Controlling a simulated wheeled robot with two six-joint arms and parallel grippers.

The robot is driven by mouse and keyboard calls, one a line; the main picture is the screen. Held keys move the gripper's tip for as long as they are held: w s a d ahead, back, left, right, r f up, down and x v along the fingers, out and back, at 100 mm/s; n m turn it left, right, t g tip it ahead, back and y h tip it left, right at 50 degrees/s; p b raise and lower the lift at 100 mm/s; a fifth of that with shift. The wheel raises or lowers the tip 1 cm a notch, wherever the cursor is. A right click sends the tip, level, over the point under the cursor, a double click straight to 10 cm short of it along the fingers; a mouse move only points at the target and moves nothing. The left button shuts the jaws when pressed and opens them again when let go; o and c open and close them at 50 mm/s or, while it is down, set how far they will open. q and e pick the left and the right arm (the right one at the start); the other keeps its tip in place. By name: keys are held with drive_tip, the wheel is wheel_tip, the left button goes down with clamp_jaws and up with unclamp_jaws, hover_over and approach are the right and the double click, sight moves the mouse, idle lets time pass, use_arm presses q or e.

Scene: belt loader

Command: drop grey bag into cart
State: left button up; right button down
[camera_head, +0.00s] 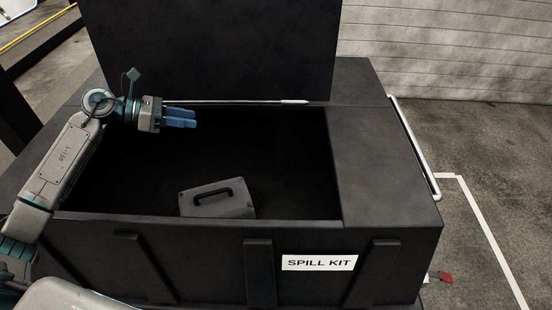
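The cart is a black bin (400,250) with a white "SPILL KIT" label on its front and its lid raised at the back. A grey bag (229,204) with a black handle on its top lies inside the cart, near the front wall. My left gripper (192,118) is above the left part of the cart's opening, with blue fingers pointing right. It is up and behind the bag, apart from it, and I see nothing held in it. The fingers overlap in this view, so their gap is unclear. My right gripper is not in view.
The raised black lid (210,50) blocks the back of the cart. A white handrail (415,150) runs along its right side. A small red object (445,277) lies at the lower right. The floor at the right, with white lines, is mostly clear.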

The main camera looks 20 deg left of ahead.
use_arm(q)
drive_tip(key=b+v, duration=0.5)
drive_tip(key=v, duration=0.5)
drive_tip(key=shift+s+a+r, duration=0.2)
drive_tip(key=shift+a+r, duration=0.05)
idle(0.3)
idle(0.4)
